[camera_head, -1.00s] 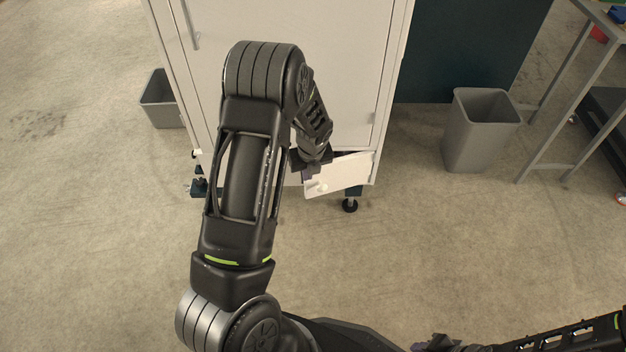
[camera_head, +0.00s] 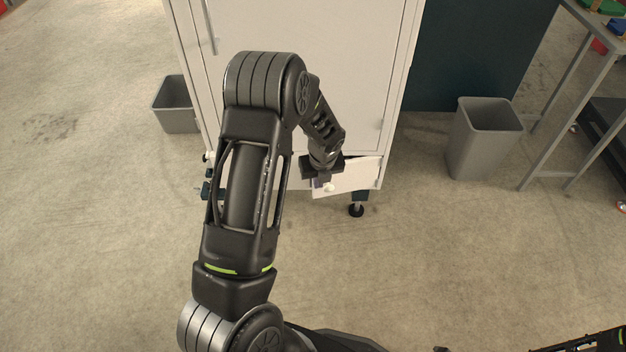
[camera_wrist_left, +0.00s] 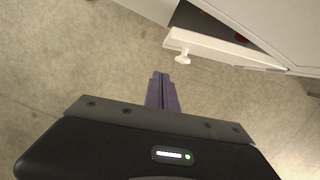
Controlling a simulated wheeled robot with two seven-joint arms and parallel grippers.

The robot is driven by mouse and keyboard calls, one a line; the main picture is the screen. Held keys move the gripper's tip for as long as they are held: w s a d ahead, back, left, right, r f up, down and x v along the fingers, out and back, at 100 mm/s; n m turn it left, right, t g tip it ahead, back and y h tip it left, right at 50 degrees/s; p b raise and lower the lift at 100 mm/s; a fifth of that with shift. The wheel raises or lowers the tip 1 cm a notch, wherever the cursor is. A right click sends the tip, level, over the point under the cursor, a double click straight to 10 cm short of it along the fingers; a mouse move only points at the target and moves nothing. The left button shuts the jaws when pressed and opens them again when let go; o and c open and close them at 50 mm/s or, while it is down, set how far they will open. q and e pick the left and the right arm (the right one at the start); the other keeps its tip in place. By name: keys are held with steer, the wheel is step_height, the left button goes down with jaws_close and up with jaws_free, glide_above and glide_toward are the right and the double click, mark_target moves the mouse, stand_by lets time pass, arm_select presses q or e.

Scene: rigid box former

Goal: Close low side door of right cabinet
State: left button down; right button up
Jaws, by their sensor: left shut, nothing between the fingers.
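The cabinet (camera_head: 330,70) is white and stands ahead of me. Its low door (camera_head: 358,176) is a small white panel at the bottom right with a white knob (camera_head: 329,188). The door is ajar, and the left wrist view shows the door (camera_wrist_left: 222,48), its knob (camera_wrist_left: 182,58) and a dark gap behind it. My left gripper (camera_head: 320,184) is shut and empty, at the left end of the door by the knob. In the left wrist view its fingertips (camera_wrist_left: 160,75) are apart from the knob, over the floor. My right gripper is not clearly visible.
A grey bin (camera_head: 484,140) stands to the right of the cabinet, another grey bin (camera_head: 176,105) to its left. A metal-legged table (camera_head: 552,110) is at far right. A caster (camera_head: 356,210) is under the cabinet's right corner. The floor in front is clear.

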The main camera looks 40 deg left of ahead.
arm_select(q)
steer(key=w+p+v, duration=0.1)
steer(key=p+v, duration=0.1)
steer(key=v, duration=0.5)
steer(key=shift+s+r, duration=0.3)
steer(key=shift+r, duration=0.15)
